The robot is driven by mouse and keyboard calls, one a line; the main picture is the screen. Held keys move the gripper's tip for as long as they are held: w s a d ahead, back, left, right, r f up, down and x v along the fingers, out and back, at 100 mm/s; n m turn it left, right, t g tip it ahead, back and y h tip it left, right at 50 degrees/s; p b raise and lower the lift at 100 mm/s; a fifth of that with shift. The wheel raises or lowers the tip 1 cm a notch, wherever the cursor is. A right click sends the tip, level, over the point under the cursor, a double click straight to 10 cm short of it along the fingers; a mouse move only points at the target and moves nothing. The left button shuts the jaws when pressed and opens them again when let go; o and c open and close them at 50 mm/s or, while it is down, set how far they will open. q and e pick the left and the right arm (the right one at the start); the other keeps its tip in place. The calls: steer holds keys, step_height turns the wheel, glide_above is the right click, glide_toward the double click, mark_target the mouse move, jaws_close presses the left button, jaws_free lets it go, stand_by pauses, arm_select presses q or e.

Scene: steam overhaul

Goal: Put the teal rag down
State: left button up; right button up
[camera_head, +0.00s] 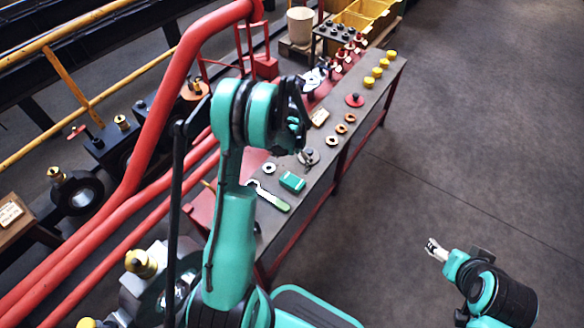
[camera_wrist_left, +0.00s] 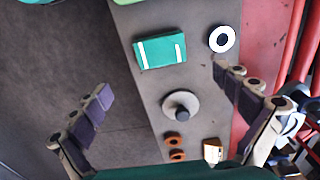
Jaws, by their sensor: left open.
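The teal rag (camera_head: 292,182) lies folded on the grey bench top, near its front edge. In the left wrist view the rag (camera_wrist_left: 160,51) shows two white stripes and lies flat. My left gripper (camera_wrist_left: 162,85) is open and empty above the bench, its two fingers wide apart. The rag is beyond and between the fingertips, and no finger touches it. In the head view my left arm's wrist partly hides this gripper (camera_head: 296,115). My right gripper (camera_head: 433,246) is over the floor at the right, away from the bench; its opening is too small to judge.
Beside the rag are a white ring (camera_wrist_left: 222,39), a grey knobbed disc (camera_wrist_left: 181,105) and a green-handled tool (camera_head: 272,198). Copper rings (camera_head: 341,128), a red knob (camera_head: 354,100) and yellow caps (camera_head: 377,72) stand farther along. Red pipes (camera_head: 150,140) run left; the right floor is clear.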

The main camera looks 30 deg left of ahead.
arm_select(q)
steer(key=s+d+r+t, duration=0.1)
steer(key=s+d+r, duration=0.25)
steer(key=r, duration=0.55)
steer(key=s+d+r+t, duration=0.2)
steer(key=d+r, duration=0.2)
steer(key=r, duration=0.4)
steer(key=s+d+r+t, duration=0.2)
steer(key=s+d+r, duration=0.1)
steer(key=s, duration=0.3)
steer(key=s+d+r+t, duration=0.2)
steer(key=s+d+r, duration=0.2)
steer(key=s, duration=0.3)
steer(key=shift+s+d+n, duration=0.15)
steer(key=shift+d+n, duration=0.25)
steer(key=shift+d, duration=0.05)
steer(key=shift+a, duration=0.1)
